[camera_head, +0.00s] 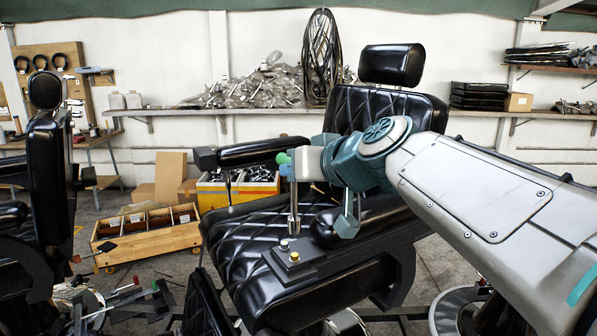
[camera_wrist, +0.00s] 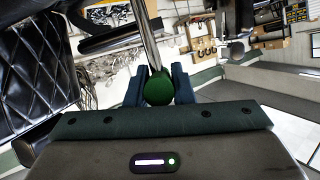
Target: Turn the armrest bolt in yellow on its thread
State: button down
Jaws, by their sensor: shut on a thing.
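The armrest bolt in yellow (camera_head: 284,244) is one of two small bolt heads on the dark armrest mount beside the chair seat, in the head view. In the wrist view, my gripper (camera_wrist: 159,80) is shut on the green ball end (camera_wrist: 159,90) of a tool with a metal rod (camera_wrist: 149,45). My fingertips are not clear in the head view.
The black chair seat (camera_head: 245,240) lies left of the mount. A raised armrest (camera_head: 250,153) crosses behind the tool. A wooden parts crate (camera_head: 150,245) and a yellow bin (camera_head: 215,193) stand on the floor at left. A second chair (camera_head: 45,150) is at far left.

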aim_at(296, 203)
jog(key=shift+f+b, duration=2.4)
jog(key=shift+b, duration=0.25)
jog(key=shift+b, duration=0.6)
jog(key=shift+f+b, duration=0.7)
jog(key=shift+b, duration=0.3)
jog(key=shift+f+b, duration=0.1)
jog(key=shift+b, duration=0.4)
jog(key=shift+w+d+n+g+y+b, duration=0.1)
jog(key=shift+w+n+g+y+b, duration=0.05)
jog(key=shift+n+g+y+b, duration=0.9)
